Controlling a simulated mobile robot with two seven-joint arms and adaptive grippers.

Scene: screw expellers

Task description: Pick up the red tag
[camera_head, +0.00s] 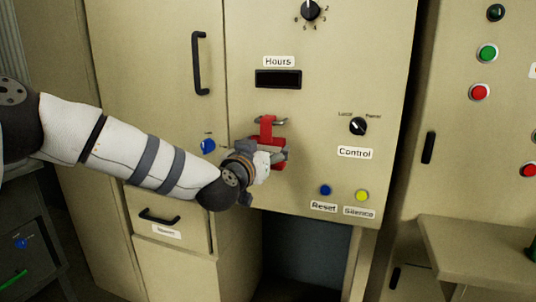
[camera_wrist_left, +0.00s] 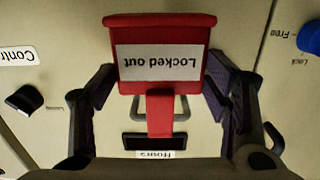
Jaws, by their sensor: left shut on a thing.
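The red tag (camera_head: 268,128) hangs by its strap at a grey metal handle (camera_head: 283,121) on the beige cabinet front, below the Hours display. In the left wrist view the red tag (camera_wrist_left: 160,30) shows upside down, with a white label reading "Locked out". My left gripper (camera_head: 274,157) is at the lower part of the tag and partly hides it. In the left wrist view the two dark fingers of my left gripper (camera_wrist_left: 160,82) are on either side of the tag, shut on it. The grey handle (camera_wrist_left: 183,108) shows behind the strap. My right gripper is not in view.
Around the tag are the Control knob (camera_head: 357,126), a blue knob (camera_head: 208,146), the Reset button (camera_head: 326,190) and the yellow Silence button (camera_head: 362,195). A black door handle (camera_head: 200,64) projects at upper left. A beige ledge (camera_head: 480,250) stands at lower right.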

